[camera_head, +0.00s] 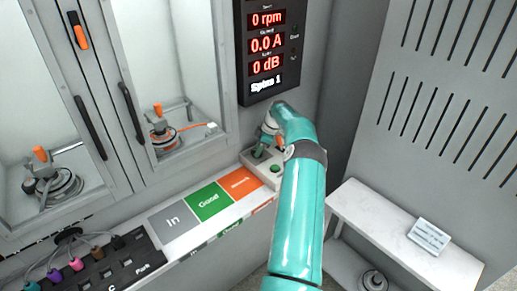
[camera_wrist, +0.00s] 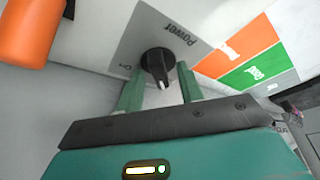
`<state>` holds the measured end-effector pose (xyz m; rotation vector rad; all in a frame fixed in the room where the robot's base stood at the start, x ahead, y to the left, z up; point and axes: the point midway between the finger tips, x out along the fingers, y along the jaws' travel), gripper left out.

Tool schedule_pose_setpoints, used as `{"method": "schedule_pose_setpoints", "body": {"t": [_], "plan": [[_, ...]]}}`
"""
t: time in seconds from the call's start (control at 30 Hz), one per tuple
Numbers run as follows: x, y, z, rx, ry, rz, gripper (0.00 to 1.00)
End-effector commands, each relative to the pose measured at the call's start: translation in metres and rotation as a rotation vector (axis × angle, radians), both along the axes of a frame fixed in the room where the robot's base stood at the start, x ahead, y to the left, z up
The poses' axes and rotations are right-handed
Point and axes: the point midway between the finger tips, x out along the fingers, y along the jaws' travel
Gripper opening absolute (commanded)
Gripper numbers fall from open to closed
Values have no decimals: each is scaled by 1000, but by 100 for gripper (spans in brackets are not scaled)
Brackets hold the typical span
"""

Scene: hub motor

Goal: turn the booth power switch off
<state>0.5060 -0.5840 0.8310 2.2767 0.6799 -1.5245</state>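The power switch is a black rotary knob (camera_wrist: 156,63) on a grey plate marked "Power" in the wrist view. Its grip bar has a white mark at the end pointing toward my gripper. In the head view my gripper (camera_head: 259,153) reaches down at the ledge beside the booth, and my arm and wrist hide the knob there.
Grey, green (camera_head: 209,201) and orange label pads line the ledge. A display (camera_head: 266,45) reading 0 rpm hangs above. Booth doors stand left. An orange cylinder (camera_wrist: 30,28) is near my gripper. A white shelf (camera_head: 390,232) is right.

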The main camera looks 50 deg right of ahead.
Motion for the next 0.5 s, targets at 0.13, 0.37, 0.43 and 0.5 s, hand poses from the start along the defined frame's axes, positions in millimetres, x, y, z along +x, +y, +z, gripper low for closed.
{"method": "schedule_pose_setpoints", "body": {"t": [0.13, 0.37, 0.43, 0.5], "plan": [[1, 0, 0, 0, -1, 0, 37], [-1, -1, 6, -2, -2, -1, 37], [-4, -3, 14, -1, -2, -2, 37], [-8, -6, 24, -3, -2, -2, 37]]}}
